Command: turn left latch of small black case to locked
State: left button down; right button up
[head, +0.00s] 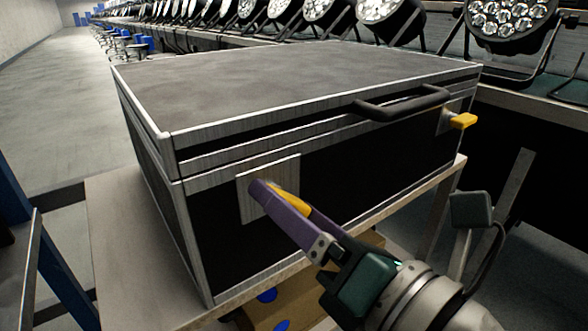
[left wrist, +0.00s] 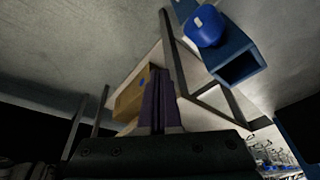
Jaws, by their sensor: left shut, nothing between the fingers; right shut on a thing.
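The small black case (head: 310,75) with silver edges sits closed on a wooden-topped table in the head view. Its left latch (head: 292,204) is a yellow handle on a square silver plate (head: 249,204), partly hidden by purple fingers. My right gripper (head: 268,192) is shut on this handle, which slants down to the right. The right latch (head: 463,121) is yellow and sticks out sideways at the far right. A black carry handle (head: 402,103) lies between the latches. My left gripper (left wrist: 159,72) shows only in the left wrist view, shut and empty, away from the case.
The table (head: 122,240) has bare top to the left of the case. A cardboard box (left wrist: 132,100) sits below, with a blue stool-like thing (left wrist: 206,26) nearby. Stage lights (head: 510,20) line a long bench behind. Open floor (head: 50,100) lies at the left.

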jog(key=m+p, duration=0.2)
jog(key=m, duration=0.7)
jog(key=shift+m, duration=0.4)
dwell(0.4)
jog(key=o, duration=1.2)
jog(key=p+v, duration=0.2)
jog(key=v, duration=0.8)
